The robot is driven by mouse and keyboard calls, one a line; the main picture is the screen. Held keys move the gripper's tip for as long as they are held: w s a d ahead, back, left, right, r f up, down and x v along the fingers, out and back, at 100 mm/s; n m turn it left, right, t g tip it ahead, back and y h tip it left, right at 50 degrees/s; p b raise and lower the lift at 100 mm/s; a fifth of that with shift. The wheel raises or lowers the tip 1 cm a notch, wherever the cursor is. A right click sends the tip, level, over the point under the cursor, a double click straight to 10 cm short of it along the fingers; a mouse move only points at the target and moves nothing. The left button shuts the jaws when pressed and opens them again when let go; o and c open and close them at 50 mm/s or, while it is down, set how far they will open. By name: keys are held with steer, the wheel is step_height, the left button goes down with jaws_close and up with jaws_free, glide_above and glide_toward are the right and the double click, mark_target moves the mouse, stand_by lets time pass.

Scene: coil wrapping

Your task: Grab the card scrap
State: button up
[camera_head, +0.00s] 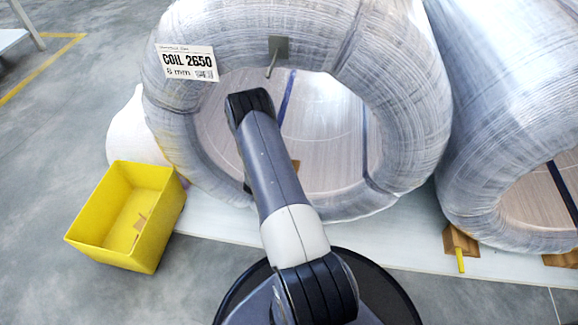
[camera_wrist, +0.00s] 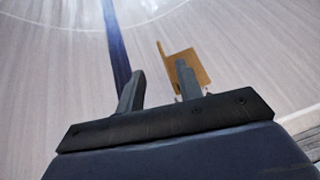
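In the wrist view, a tan, bent card scrap (camera_wrist: 200,68) lies against the pale wound inner face of the wrapped coil (camera_wrist: 50,80). My gripper (camera_wrist: 160,68) is open, with its two dark fingers apart. The right finger overlaps the left part of the scrap in the picture; I cannot tell whether they touch. Nothing shows held between the fingers. In the head view, a small tan edge (camera_head: 296,165) shows inside the coil (camera_head: 405,110), mostly hidden behind my arm. My gripper is hidden there by the arm.
A yellow bin (camera_head: 88,215) with small tan pieces inside stands on the floor at left. A metal plate with a rod (camera_head: 278,48) sits at the coil's top rim. A second wrapped coil (camera_head: 510,90) and a wooden block (camera_head: 460,242) are at right. A blue strap (camera_wrist: 115,45) crosses the coil's inside.

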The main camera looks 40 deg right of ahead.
steer(key=x, duration=0.1)
steer(key=b+x, duration=0.1)
steer(key=x, duration=0.2)
steer(key=shift+s+d+f+b, duration=0.15)
steer(key=shift+s+d+b, duration=0.05)
steer(key=shift+d+b, duration=0.15)
jaws_close()
